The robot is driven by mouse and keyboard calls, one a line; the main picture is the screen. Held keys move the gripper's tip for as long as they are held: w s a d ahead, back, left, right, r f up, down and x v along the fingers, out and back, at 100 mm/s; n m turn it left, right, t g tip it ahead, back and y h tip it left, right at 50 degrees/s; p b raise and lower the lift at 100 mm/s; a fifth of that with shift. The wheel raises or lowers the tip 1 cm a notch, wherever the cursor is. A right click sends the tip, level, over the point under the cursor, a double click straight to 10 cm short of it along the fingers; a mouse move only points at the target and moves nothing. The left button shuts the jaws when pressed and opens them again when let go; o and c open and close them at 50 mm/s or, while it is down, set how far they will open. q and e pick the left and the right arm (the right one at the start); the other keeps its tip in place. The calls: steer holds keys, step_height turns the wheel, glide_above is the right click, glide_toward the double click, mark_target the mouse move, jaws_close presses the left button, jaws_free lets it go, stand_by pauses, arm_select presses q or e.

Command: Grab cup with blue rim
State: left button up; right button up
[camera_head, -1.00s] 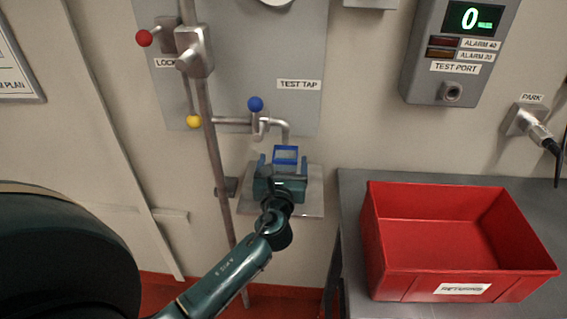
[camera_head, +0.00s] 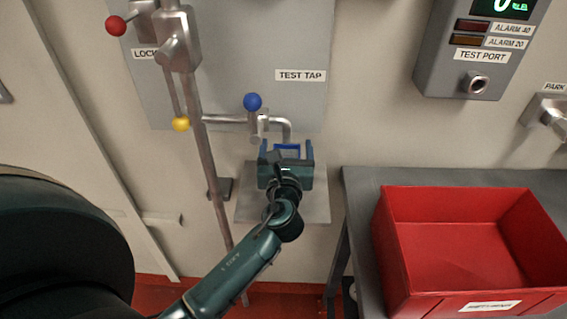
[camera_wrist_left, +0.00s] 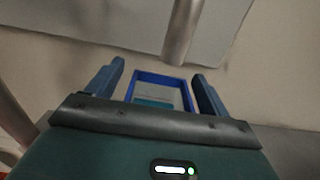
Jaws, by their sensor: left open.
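The cup with the blue rim (camera_head: 288,147) stands under the spout of the test tap; only its square rim and a little of its inside show past my gripper. In the left wrist view the cup (camera_wrist_left: 160,77) shows its blue rim and a pale inside with a bluish band. My left gripper (camera_head: 286,150) is open, with one finger on each side of the cup. In the left wrist view the left gripper's fingers (camera_wrist_left: 157,85) stand apart from the rim, with a gap on both sides. The lower cup is hidden. My right gripper is not in view.
The tap spout (camera_wrist_left: 182,35) comes down just beyond the cup. A blue-knobbed tap handle (camera_head: 253,102) is above, and a pipe with a yellow knob (camera_head: 181,124) runs at left. A small grey shelf (camera_head: 318,207) is below. A red bin (camera_head: 402,262) sits on the grey table at right.

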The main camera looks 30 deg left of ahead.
arm_select(q)
steer(key=shift+w, duration=0.1)
steer(key=shift+c, duration=0.3)
steer(key=c, duration=1.3)
steer(key=shift+c, duration=0.2)
steer(key=shift+r, duration=0.15)
